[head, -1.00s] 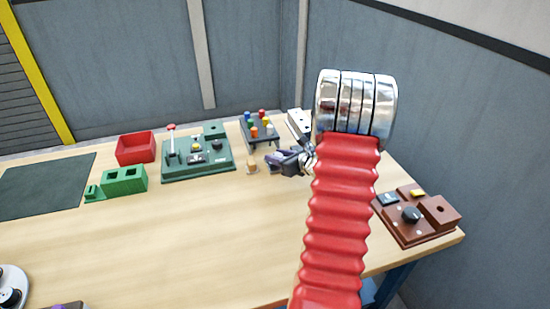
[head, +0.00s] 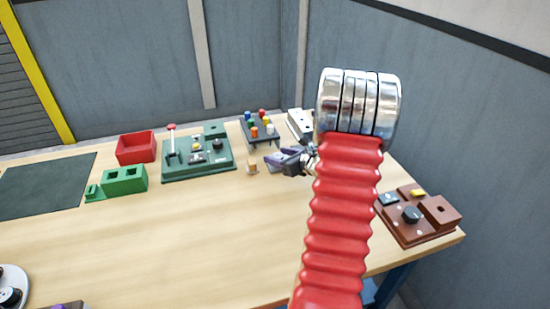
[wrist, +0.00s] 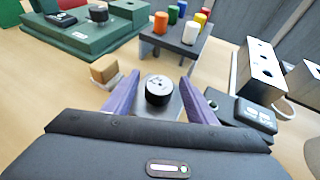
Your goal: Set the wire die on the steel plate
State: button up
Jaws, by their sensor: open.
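A short black cylinder with pale marks on top, which looks like the wire die (wrist: 158,90), stands upright between my fingers in the wrist view. Under it is a small grey plate, which looks like the steel plate (wrist: 172,112); its near part is hidden by my gripper body. My gripper (wrist: 160,78) is open, with one purple finger on each side of the cylinder and gaps visible. In the head view my gripper (head: 273,160) is low over the back of the table, and the cylinder and plate cannot be made out there.
A small wooden block (wrist: 104,70) stands just left of my fingers. A dark rack with coloured pegs (wrist: 182,35) is behind. A pale block with holes (wrist: 262,75) and a black device (wrist: 245,115) are right. The green panel (head: 198,158) lies left; the table's middle is clear.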

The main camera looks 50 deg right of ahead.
jog(key=v, duration=1.1)
jog(key=shift+s+r, duration=0.1)
jog(key=shift+s, duration=0.05)
dwell(0.3)
jog(key=w+a+r+n+g+y, duration=0.15)
jog(key=a+n, duration=0.35)
jog(key=a, duration=0.5)
jog(key=w+a+r+n+g+y, duration=0.1)
jog(key=a+r+n+g+y, duration=0.15)
jog(key=a+n, duration=0.5)
jog(key=w+a+r+n+g+y, duration=0.1)
jog(key=a+r+n+y, duration=0.2)
jog(key=a, duration=0.8)
jog(key=s+a+r+n+g+h, duration=0.1)
jog(key=s+a+r+n+h, duration=0.1)
jog(key=s+a+n, duration=0.5)
jog(key=s+a+r+n+g+h, duration=0.1)
jog(key=s+a+r+n+h, duration=0.2)
jog(key=s+a+n, duration=0.4)
jog(key=shift+a+n+g+h, duration=0.3)
jog(key=shift+n+g, duration=0.1)
jog(key=shift+n, duration=3.45)
jog(key=shift+s, duration=0.1)
